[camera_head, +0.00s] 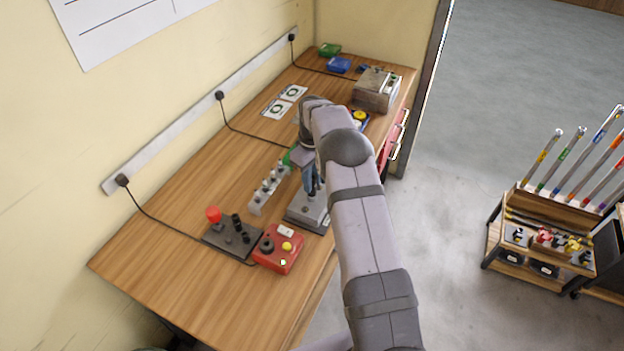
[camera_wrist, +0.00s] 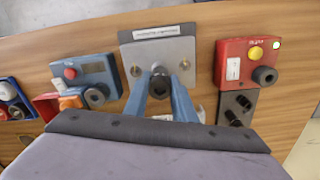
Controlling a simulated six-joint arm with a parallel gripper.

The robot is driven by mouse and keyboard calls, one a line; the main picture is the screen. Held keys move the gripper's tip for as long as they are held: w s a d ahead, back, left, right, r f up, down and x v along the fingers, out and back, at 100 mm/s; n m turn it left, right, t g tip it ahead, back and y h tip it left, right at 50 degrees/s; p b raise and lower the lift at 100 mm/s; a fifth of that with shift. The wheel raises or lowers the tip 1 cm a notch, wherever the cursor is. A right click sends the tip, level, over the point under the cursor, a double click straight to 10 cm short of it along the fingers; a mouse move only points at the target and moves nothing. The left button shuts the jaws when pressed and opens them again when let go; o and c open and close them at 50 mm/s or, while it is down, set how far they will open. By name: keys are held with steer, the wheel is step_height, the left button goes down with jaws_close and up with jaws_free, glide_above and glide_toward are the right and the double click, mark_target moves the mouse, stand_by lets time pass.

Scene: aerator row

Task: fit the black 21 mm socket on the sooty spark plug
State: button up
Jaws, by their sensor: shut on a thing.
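My gripper (camera_wrist: 160,88) points down over a grey metal block (camera_wrist: 130,50) with a label and two bolts. Its blue fingers are shut on a dark round piece that looks like the black socket (camera_wrist: 159,77); its size cannot be read. In the head view my gripper (camera_head: 313,190) is above the same grey block (camera_head: 300,218), largely covered by my arm. A light rail (camera_head: 256,208) with several upright pieces, which look like spark plugs, stands left of the block. I cannot tell which is sooty, nor whether the socket touches anything below it.
A dark tray (camera_head: 218,240) holds several black sockets and a red-topped piece. A red box (camera_head: 270,262) with a yellow button and lit green lamp sits beside it. In the wrist view, a blue box (camera_wrist: 112,65) stands left of the block. The bench's near-left end is clear.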

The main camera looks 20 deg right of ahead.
steer(key=shift+f, duration=0.4)
steer(key=o, duration=1.1)
steer(key=shift+o, duration=0.2)
steer(key=shift+r+p, duration=2.15)
steer(key=shift+r, duration=1.4)
